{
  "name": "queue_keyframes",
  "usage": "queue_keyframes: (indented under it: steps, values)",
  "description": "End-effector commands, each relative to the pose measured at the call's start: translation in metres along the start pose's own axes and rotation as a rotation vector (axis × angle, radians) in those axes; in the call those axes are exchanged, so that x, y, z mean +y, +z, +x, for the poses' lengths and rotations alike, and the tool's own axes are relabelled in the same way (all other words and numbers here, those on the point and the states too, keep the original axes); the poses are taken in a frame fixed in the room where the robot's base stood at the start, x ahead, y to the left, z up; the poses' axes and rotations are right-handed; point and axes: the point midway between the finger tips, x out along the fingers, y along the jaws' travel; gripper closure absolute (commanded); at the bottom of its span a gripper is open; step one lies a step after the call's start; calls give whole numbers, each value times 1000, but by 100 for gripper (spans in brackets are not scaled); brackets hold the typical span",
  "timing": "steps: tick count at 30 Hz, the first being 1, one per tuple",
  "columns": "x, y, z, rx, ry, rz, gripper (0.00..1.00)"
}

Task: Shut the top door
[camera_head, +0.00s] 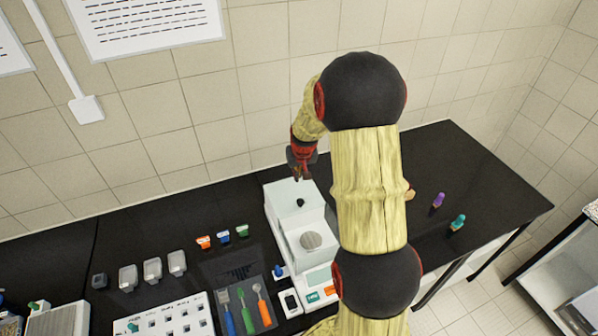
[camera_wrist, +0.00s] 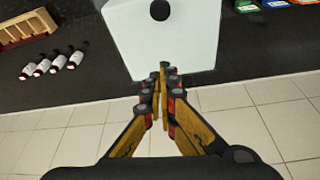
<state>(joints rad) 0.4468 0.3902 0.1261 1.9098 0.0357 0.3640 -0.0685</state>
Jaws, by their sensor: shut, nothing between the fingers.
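A white bench instrument (camera_head: 327,268) stands on the black bench, with a round grey pan (camera_head: 311,240) showing in its front part. Its top door, a pale panel with a black knob (camera_head: 300,202), lies over the rear part, back from the pan. In the wrist view the panel (camera_wrist: 160,45) and its knob (camera_wrist: 159,10) fill the top middle. My gripper (camera_head: 301,176) is shut and empty, just behind the panel's rear edge. In the wrist view its fingertips (camera_wrist: 160,68) overlap that edge; I cannot tell whether they touch it. My arm hides the instrument's right side.
Small orange (camera_head: 203,242), blue (camera_head: 223,237) and green (camera_head: 243,231) boxes sit left of the instrument. A tool tray (camera_head: 268,322) lies at its front left. Purple (camera_head: 438,200) and teal (camera_head: 458,222) bottles stand to the right. The tiled wall (camera_head: 220,110) is close behind.

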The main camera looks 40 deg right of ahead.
Motion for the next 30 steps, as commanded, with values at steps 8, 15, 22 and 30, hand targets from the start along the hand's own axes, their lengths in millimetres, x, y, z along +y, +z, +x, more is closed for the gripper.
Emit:
queue_keyframes:
  steps: [8, 15, 22, 30]
  values:
    - [0, 1, 47, -4, 0, 1, 100]
    - [0, 24, 51, -1, 0, 1, 100]
    - [0, 39, 50, -1, 0, 1, 100]
    - [0, 40, 50, 0, 0, 1, 100]
